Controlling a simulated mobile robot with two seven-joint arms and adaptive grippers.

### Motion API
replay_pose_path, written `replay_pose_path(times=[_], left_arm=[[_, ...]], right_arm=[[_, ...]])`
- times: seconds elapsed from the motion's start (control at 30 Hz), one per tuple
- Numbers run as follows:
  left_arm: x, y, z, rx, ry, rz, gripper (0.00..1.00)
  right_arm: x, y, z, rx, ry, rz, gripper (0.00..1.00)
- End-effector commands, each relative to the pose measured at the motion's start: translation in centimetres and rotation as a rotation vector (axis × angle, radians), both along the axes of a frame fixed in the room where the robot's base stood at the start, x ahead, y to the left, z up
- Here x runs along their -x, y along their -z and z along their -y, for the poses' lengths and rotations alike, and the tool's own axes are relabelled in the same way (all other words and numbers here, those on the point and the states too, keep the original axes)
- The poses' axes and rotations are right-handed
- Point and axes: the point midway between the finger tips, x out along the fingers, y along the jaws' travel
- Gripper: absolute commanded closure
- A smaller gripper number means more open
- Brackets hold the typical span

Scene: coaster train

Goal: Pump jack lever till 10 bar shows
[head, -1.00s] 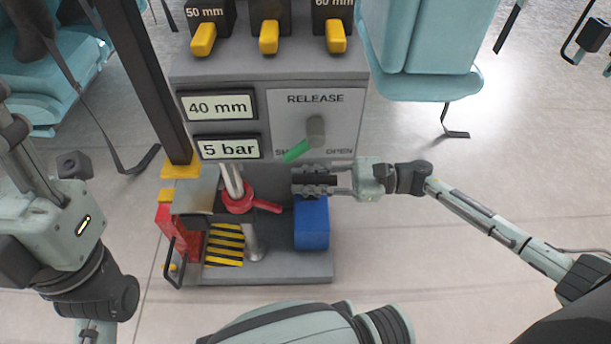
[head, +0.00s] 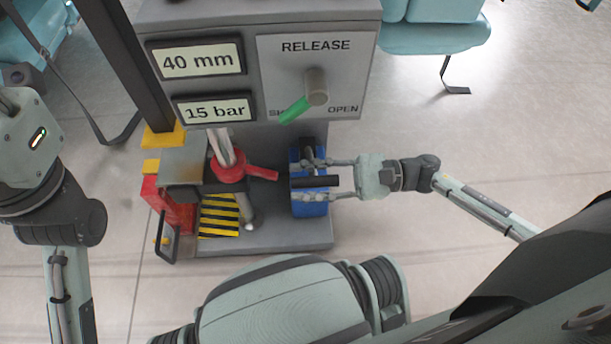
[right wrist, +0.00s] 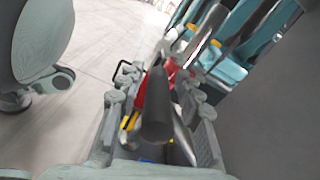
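The lower gauge (head: 214,110) reads 15 bar and the upper display (head: 197,61) reads 40 mm. The jack lever's black grip (head: 325,183) lies in front of the blue pump block (head: 309,208). My right gripper (head: 306,179) has its fingers spread on either side of the grip. The right wrist view shows the grip's round end (right wrist: 157,107) between the fingers, with gaps on both sides. The green release handle (head: 294,110) points down-left toward the SHUT label. My left arm shows at the left edge, with its fingers out of view.
A red collar (head: 229,172) with a red arm sits around a metal rod left of the pump block. A red part (head: 176,208), a black side handle (head: 161,240) and a yellow-black striped plate (head: 218,216) stand left. Teal seats (head: 433,35) are behind; open floor lies right.

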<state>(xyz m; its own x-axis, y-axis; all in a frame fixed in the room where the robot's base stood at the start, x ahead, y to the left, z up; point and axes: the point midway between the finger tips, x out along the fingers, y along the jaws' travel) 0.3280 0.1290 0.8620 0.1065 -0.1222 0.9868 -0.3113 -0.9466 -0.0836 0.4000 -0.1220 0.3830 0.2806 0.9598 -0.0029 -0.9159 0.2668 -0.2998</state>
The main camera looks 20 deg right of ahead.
Motion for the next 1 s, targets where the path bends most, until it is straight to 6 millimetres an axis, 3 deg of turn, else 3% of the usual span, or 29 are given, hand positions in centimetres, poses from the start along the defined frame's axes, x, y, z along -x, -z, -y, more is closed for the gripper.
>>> replay_pose_path(times=[0.37,0.47,0.8,1.0], left_arm=[[0.0,0.0,0.0,0.001,0.002,-0.003,0.68],[0.0,0.0,0.0,0.001,0.001,-0.003,0.68],[0.0,0.0,0.0,0.001,0.001,-0.001,0.68],[0.0,0.0,0.0,0.001,0.001,-0.001,0.68]], right_arm=[[0.1,-0.2,0.4,0.0,-0.003,0.006,0.59],[0.5,-0.1,1.6,0.003,-0.002,0.003,0.59],[2.4,-0.1,8.4,0.002,-0.002,0.002,0.59],[3.1,-0.1,10.9,0.002,-0.002,0.004,0.59]])
